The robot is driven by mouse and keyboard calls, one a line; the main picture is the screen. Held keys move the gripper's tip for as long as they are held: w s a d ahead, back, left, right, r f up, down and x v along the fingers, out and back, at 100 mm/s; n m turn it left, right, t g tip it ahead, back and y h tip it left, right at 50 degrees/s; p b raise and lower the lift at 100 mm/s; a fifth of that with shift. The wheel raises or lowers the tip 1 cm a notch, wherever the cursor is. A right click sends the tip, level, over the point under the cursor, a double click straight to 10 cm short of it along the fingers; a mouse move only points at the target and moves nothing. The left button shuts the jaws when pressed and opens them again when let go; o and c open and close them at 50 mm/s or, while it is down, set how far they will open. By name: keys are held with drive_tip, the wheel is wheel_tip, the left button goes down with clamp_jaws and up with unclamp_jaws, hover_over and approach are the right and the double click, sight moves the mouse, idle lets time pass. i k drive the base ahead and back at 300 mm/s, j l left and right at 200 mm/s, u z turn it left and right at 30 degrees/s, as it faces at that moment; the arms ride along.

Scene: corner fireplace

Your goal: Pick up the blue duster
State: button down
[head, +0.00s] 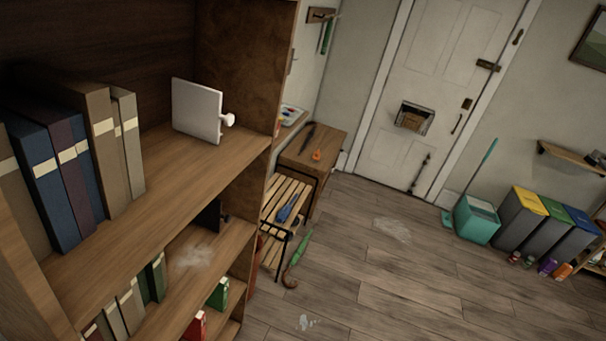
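A small blue elongated thing (289,206), which looks like the blue duster, lies on a low slatted wooden bench (270,202) beyond the end of the bookshelf. It is small in the picture, so its exact shape is hard to tell. Its upper end points towards the wooden side table. My gripper is not in view, so I cannot see whether it is open or shut.
The bookshelf (205,190) with several books fills the near left. A green thing with a curved brown handle (297,262) leans by the bench. A wooden side table (330,143) stands behind. A teal bucket (478,222) and bins stand right; the middle floor is mostly clear.

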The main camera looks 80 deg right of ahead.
sight(282, 215)
drive_tip(key=z, duration=2.05)
drive_tip(key=u, duration=2.45)
drive_tip(key=z, duration=2.5)
